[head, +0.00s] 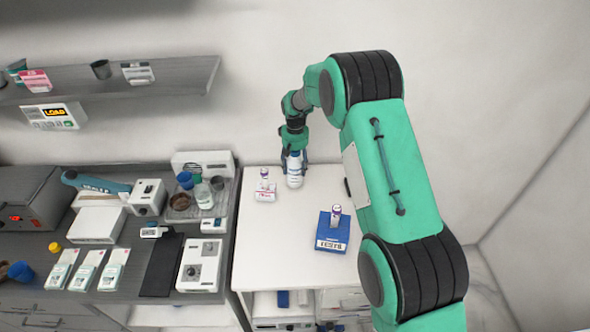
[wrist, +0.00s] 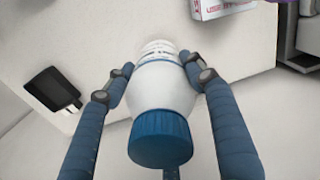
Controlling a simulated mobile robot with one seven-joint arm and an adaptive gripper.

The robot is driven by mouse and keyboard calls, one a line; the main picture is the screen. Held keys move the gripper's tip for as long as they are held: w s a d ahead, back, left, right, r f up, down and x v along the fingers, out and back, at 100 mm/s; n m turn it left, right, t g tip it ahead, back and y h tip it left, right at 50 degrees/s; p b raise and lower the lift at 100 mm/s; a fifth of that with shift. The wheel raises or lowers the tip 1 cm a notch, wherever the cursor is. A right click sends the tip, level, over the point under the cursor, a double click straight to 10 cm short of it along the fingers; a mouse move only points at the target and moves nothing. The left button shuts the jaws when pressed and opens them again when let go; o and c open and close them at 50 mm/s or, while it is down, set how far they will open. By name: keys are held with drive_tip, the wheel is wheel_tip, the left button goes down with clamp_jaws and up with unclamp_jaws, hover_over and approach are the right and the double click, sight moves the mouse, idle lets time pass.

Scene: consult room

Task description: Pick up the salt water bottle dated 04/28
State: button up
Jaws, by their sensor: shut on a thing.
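A white bottle with a blue cap (wrist: 160,95) fills the middle of the wrist view, with the cap toward the camera. Some lines of print show near its far end, but I cannot read a date. My gripper (head: 294,160) is shut on this bottle, with fingers on both sides of it. In the head view the bottle (head: 294,176) is below my gripper, upright or nearly so, near the back edge of the white table (head: 285,225). I cannot tell whether its base touches the table.
A small vial on a white and pink box (head: 265,194) stands just left of the bottle. A blue box (head: 332,238) with another vial on it is nearer the front right. A crowded dark counter (head: 150,270) adjoins on the left. The table's front middle is clear.

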drive_tip(key=shift+w+r, duration=0.1)
drive_tip(key=shift+r, duration=0.65)
drive_tip(key=shift+s+r, duration=0.25)
drive_tip(key=s+d+r, duration=0.1)
drive_tip(key=s+d, duration=0.2)
drive_tip(key=s, duration=1.2)
drive_tip(key=shift+s+r, duration=0.15)
drive_tip(key=shift+d, duration=0.15)
